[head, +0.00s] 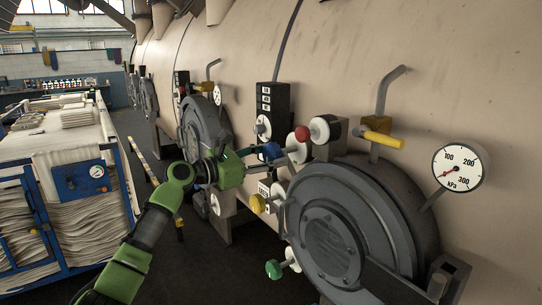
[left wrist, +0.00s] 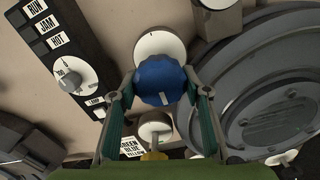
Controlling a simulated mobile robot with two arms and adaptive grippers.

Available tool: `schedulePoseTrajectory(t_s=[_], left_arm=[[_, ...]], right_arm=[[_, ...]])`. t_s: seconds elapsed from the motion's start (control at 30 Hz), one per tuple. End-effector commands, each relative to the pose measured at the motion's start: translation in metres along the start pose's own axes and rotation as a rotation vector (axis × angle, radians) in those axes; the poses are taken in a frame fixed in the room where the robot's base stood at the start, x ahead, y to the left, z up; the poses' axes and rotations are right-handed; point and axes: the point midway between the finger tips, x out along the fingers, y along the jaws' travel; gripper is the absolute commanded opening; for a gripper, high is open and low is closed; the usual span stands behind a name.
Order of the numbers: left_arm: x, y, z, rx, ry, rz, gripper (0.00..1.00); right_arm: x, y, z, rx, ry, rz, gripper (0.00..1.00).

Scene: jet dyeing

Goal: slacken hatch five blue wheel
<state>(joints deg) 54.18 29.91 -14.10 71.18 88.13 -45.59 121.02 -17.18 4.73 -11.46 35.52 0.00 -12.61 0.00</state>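The blue wheel (head: 270,151) sticks out from the side of the large beige vessel, left of a round grey hatch (head: 335,240). It also shows in the left wrist view (left wrist: 160,82), in front of a white disc (left wrist: 160,46). My left gripper (head: 268,157) is at the wheel, its two fingers on either side of it. In the left wrist view the fingertips (left wrist: 159,84) lie close against the wheel's edges; I cannot tell whether they press on it. No hatch number is readable. My right gripper is not in view.
Near the wheel are a red knob (head: 302,133), a yellow knob (head: 257,203), a green knob (head: 273,269) and a yellow-handled lever (head: 381,138). A black panel (left wrist: 62,42) reads RUN, JAM, HOT. A pressure gauge (head: 460,167) is right. A blue cart (head: 128,192) stands left.

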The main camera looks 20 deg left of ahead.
Motion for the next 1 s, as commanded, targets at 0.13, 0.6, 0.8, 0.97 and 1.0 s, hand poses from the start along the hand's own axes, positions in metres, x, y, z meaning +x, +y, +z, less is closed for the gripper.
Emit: schedulePoseTrajectory(t_s=[0.13, 0.6, 0.8, 0.97, 1.0], left_arm=[[0.000, 0.000, 0.000, 0.000, 0.000, 0.001, 0.22], [0.000, 0.000, -0.001, 0.134, 0.000, 0.001, 0.22], [0.000, 0.000, -0.001, 0.300, -0.001, 0.001, 0.22], [0.000, 0.001, -0.002, 0.451, -0.001, 0.001, 0.22], [0.000, 0.001, -0.002, 0.490, -0.001, 0.001, 0.22]], right_arm=[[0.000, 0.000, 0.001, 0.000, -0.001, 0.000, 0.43], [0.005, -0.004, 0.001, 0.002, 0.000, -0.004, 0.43], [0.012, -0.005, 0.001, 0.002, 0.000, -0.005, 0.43], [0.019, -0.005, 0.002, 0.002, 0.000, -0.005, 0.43], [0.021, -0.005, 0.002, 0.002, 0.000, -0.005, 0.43]])
